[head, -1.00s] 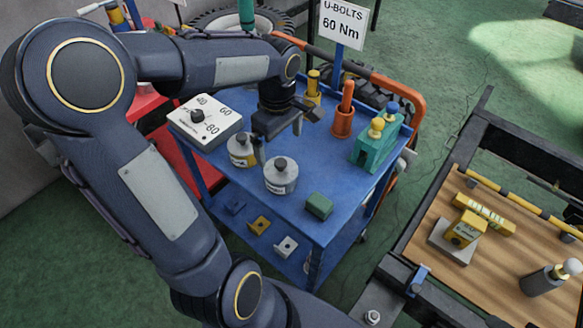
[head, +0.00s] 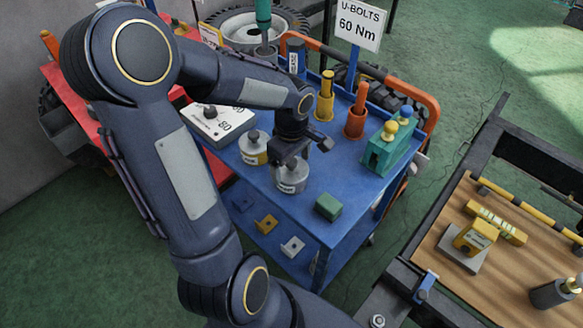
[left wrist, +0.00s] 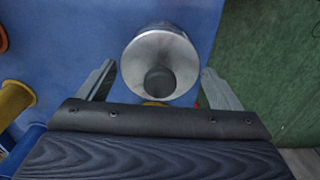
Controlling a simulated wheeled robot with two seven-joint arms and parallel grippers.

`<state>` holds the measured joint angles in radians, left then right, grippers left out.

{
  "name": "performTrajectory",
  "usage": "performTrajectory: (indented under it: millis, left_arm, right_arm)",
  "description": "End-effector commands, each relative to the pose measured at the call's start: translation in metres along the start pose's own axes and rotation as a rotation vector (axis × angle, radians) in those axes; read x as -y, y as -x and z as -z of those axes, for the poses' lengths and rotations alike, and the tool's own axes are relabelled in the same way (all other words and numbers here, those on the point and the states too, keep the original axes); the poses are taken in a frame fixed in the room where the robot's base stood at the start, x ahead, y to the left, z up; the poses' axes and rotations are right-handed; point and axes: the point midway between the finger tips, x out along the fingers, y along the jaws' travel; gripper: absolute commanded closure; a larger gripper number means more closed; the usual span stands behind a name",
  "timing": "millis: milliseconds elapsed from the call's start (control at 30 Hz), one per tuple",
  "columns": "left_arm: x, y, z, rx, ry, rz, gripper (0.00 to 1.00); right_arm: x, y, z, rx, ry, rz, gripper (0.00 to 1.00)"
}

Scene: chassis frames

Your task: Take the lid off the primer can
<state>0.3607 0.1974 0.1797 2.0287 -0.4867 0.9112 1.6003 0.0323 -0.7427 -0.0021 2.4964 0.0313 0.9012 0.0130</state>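A grey can (head: 291,180) with a lid stands on the blue cart top (head: 330,178); its label is too small to read. A second grey can (head: 253,151) with a yellow band and a dark knob stands to its left. My left gripper (head: 299,152) is over the first can and hides much of its top. In the left wrist view, the round grey lid (left wrist: 150,50) with its dark knob (left wrist: 160,80) lies between the spread fingers of my left gripper (left wrist: 158,72), with gaps on both sides. My right gripper is not in view.
A white dial box (head: 217,122) stands left of the cans. A green block (head: 328,206) lies near the cart's front edge. Yellow (head: 325,98) and orange (head: 356,115) posts and a teal holder (head: 390,150) stand behind and to the right. A wooden-topped bench (head: 450,270) is at right.

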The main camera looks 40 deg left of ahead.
Motion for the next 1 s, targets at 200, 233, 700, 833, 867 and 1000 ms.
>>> performTrajectory:
  millis: [200,233,700,833,867,1000]
  left_arm:
    - [0.000,0.000,0.000,0.000,0.000,0.000,0.43]
    - [0.000,0.000,0.000,0.000,0.000,0.000,0.46]
    - [-0.001,0.018,0.001,-0.003,0.001,-0.004,0.46]
    - [0.002,0.039,-0.003,-0.003,-0.002,-0.006,0.46]
    - [0.005,0.044,-0.007,-0.003,-0.002,-0.005,0.46]
    - [0.021,0.072,-0.024,-0.003,-0.004,-0.009,0.46]
  right_arm:
    - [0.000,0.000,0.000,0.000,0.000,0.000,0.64]
    - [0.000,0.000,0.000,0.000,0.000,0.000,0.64]
    - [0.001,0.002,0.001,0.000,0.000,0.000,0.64]
    - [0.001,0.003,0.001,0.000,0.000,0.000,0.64]
    - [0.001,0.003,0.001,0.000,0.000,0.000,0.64]
    - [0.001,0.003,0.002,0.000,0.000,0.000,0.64]
